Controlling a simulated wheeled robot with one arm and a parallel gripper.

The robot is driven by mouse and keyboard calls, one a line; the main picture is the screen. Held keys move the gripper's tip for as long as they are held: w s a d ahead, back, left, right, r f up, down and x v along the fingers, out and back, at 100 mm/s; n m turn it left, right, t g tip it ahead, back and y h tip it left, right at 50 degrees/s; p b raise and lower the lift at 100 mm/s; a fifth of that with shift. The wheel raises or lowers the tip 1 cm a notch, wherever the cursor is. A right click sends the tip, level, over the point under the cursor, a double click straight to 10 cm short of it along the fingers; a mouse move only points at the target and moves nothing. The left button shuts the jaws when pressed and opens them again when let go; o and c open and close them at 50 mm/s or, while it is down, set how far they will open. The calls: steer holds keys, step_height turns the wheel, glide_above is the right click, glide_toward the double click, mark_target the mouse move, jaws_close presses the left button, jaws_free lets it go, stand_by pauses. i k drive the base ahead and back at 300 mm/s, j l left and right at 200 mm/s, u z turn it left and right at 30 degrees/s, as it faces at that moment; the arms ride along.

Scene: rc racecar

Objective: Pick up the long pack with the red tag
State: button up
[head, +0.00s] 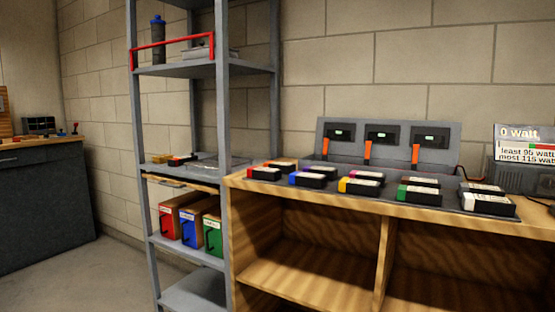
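A black pack with a red tag at its left end and a white label (265,174) lies at the left front of the wooden bench top. It looks about as long as the packs beside it, so I cannot tell if it is the long one. A small dark thing with red on it (182,160) lies on the metal rack's middle shelf; it is too small to identify. My gripper is not in view.
The metal rack (222,110) borders the bench's left. Floor shows left.

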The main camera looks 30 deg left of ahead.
mark_target(175, 162)
steer(key=u, duration=1.75)
steer(key=i+j+z, duration=0.1)
steer(key=i, duration=0.35)
steer(key=i+j+z, duration=0.1)
steer(key=i+j, duration=0.25)
steer(key=i, duration=0.1)
